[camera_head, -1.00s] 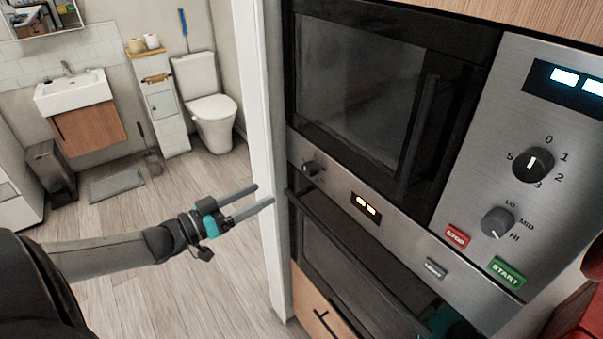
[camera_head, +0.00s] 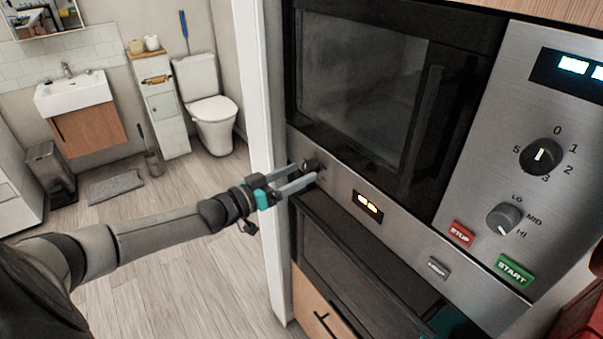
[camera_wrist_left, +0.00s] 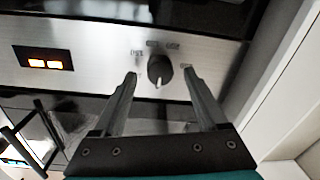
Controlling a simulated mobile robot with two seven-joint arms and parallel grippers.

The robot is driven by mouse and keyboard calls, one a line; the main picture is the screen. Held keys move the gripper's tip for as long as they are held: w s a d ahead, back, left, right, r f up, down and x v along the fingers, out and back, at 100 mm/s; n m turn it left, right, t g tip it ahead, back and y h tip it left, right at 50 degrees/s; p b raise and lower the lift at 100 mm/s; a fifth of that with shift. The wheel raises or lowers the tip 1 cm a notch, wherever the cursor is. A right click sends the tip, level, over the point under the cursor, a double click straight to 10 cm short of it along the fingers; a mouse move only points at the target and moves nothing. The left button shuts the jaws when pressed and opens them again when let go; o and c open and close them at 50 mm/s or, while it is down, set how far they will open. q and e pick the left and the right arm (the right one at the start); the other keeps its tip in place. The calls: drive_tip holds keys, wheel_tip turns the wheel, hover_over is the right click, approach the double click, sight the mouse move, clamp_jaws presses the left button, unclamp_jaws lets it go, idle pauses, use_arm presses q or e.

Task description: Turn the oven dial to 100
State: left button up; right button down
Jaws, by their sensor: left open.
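The oven dial (camera_head: 310,165) is a small dark round knob at the left end of the oven's steel panel. In the left wrist view the open fingers (camera_wrist_left: 160,73) stand on either side of the dial with gaps on both sides. Whether they touch the panel I cannot tell. My right gripper is not clearly seen.
A lit display (camera_head: 367,203) sits right of the dial. The microwave (camera_head: 360,80) is above, with two knobs and stop and start buttons (camera_head: 513,271) at right. The oven handle (camera_head: 345,230) runs below the panel. A white door frame (camera_head: 262,150) stands close at left.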

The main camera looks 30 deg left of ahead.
use_arm(q)
drive_tip(key=shift+x, duration=0.8)
clamp_jaws()
